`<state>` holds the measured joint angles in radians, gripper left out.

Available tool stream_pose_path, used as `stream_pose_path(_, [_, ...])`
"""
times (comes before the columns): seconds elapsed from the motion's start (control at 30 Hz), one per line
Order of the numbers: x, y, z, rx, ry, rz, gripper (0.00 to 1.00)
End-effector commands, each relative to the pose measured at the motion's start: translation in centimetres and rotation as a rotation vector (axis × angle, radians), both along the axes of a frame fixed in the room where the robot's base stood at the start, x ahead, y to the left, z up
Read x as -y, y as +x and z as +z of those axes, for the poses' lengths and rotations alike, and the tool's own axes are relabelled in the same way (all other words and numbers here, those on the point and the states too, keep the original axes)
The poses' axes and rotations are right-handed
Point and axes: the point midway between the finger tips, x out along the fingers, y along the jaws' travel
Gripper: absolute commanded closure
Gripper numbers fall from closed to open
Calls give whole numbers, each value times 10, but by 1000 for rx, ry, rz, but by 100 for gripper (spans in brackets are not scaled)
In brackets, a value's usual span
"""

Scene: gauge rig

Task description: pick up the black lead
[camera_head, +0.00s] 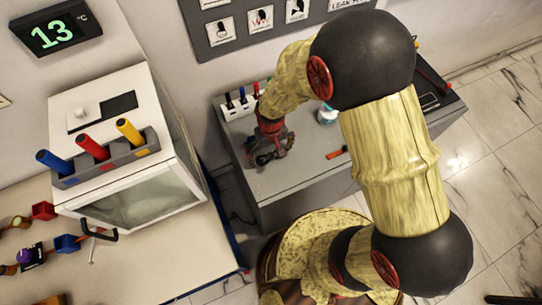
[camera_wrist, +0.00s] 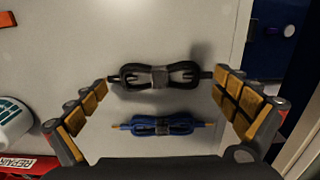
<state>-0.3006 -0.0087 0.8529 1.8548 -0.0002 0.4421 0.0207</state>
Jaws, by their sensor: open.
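The black lead (camera_wrist: 160,77) lies coiled and tied at its middle on the pale bench top in the wrist view. My gripper (camera_wrist: 162,84) is open above it, with one padded finger at each end of the lead; I cannot tell whether they touch it. A blue lead (camera_wrist: 160,125) lies beside it, nearer the palm. In the head view my gripper (camera_head: 270,150) is low over the left part of the grey bench (camera_head: 290,183). It hides the leads there.
A holder with coloured items (camera_head: 240,104) stands at the bench's back left. A red-orange item (camera_head: 336,154) and a white-blue container (camera_head: 327,116) are to the right. A white cabinet (camera_head: 150,195) with coloured cylinders stands left on another table.

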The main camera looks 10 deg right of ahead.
Motion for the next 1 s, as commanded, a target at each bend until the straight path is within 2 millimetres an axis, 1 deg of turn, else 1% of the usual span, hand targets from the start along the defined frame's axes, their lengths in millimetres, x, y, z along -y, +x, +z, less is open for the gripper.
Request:
stream_pose_path(0.07, [0, 0, 1, 0, 0, 0, 0])
stream_pose_path(0.17, [0, 0, 1, 0, 0, 0, 5])
stream_pose_path(0.87, [0, 0, 1, 0, 0, 0, 45])
stream_pose_path(1.0, [0, 0, 1, 0, 0, 0, 45])
